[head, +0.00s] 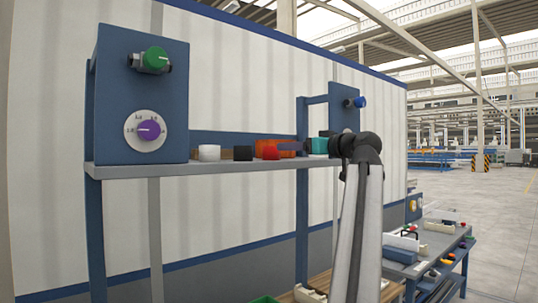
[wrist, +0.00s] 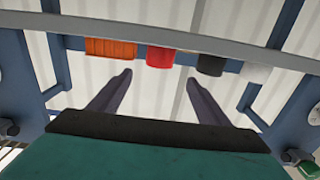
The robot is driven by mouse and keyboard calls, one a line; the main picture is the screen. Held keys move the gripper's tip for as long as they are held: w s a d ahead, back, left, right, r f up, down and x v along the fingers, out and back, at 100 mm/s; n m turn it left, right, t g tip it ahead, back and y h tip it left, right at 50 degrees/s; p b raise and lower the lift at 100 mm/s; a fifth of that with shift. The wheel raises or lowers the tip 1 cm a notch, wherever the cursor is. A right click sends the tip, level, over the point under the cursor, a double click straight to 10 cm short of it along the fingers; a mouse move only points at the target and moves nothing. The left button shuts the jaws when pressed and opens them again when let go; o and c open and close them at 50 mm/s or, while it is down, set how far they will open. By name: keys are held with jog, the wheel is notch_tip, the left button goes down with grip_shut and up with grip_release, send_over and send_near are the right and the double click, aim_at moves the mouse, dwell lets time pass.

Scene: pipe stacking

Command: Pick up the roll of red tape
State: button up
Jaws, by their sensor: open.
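The roll of red tape (head: 271,152) stands on the front of the grey shelf, just right of a black roll (head: 243,153) in the head view. In the wrist view the red tape (wrist: 160,57) shows at the top, beyond my fingertips and between their lines, with a gap. My gripper (head: 290,147) has a teal body and dark purple fingers. It is to the right of the tape at about shelf height. In the wrist view my gripper (wrist: 159,78) is open, with nothing between its fingers.
A white roll (head: 209,153) stands left of the black one. An orange bin (head: 280,146) is close to the red tape. Blue panels with a green knob (head: 156,60) and a blue knob (head: 360,102) flank the shelf (head: 130,172). A cluttered workbench (head: 435,262) is at lower right.

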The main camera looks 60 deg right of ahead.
aim_at(270, 147)
jog(key=p+x, duration=0.1)
jog(key=x, duration=0.5)
jog(key=shift+w+d+r+p, duration=0.1)
jog(key=shift+w+d+p, duration=0.1)
jog(key=shift+w+p, duration=0.15)
jog(key=shift+w+d, duration=0.15)
jog(key=shift+w, duration=0.35)
jog(key=shift+p+x, duration=1.2)
jog(key=shift+x, duration=0.85)
jog(key=shift+w+d, duration=0.1)
jog(key=shift+w, duration=0.45)
jog(key=c, duration=1.2)
